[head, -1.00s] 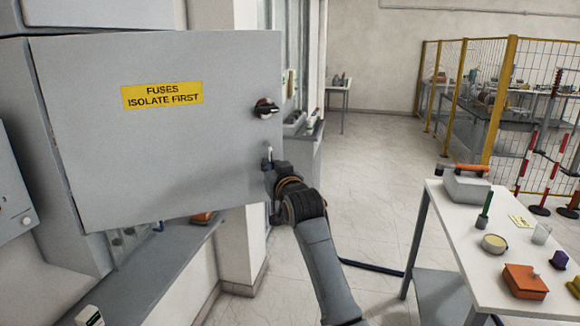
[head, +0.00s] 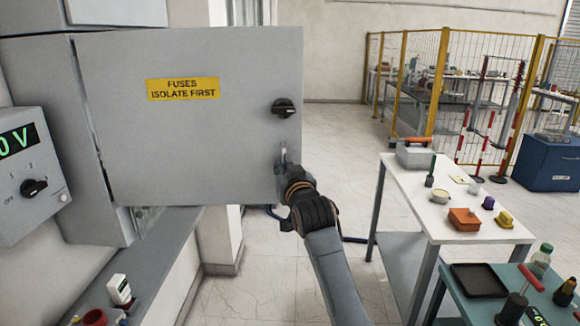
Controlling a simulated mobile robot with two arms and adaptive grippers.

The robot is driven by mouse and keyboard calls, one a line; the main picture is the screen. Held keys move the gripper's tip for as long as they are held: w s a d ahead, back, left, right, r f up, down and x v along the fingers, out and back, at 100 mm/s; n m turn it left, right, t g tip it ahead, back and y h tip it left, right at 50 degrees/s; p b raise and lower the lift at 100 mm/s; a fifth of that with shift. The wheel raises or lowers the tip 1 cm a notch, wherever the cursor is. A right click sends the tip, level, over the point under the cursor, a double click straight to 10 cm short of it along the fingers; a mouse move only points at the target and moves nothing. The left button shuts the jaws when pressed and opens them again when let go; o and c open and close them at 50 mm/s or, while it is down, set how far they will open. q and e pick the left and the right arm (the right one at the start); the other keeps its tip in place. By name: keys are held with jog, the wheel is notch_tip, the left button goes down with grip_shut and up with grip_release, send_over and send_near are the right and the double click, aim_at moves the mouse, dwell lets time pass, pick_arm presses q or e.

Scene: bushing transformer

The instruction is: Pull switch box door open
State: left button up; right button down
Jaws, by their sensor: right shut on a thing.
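The grey switch box door (head: 190,130) bears a yellow "FUSES ISOLATE FIRST" label (head: 183,89) and a black rotary knob (head: 283,108) near its right edge. The door stands ajar from the grey switch box body (head: 45,100), with a gap along its left side and below. My right gripper (head: 286,168) is at the door's lower right edge, shut on the small light door handle (head: 284,155). The fingertips are small and partly hidden by the gripper's own wrist. My left gripper is not in view.
A grey control unit (head: 30,175) with a green display is at the left. A white table (head: 400,180) with several small items and a teal table (head: 470,306) stand at the right. Yellow mesh fencing (head: 450,80) is behind. The floor between door and tables is clear.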

jog(key=shift+w+d, duration=0.1)
jog(key=c, duration=1.8)
grip_release()
jog(key=shift+o, duration=0.4)
jog(key=shift+d, duration=0.1)
jog(key=v, duration=0.7)
jog(key=shift+s, duration=0.4)
jog(key=shift+r, duration=0.1)
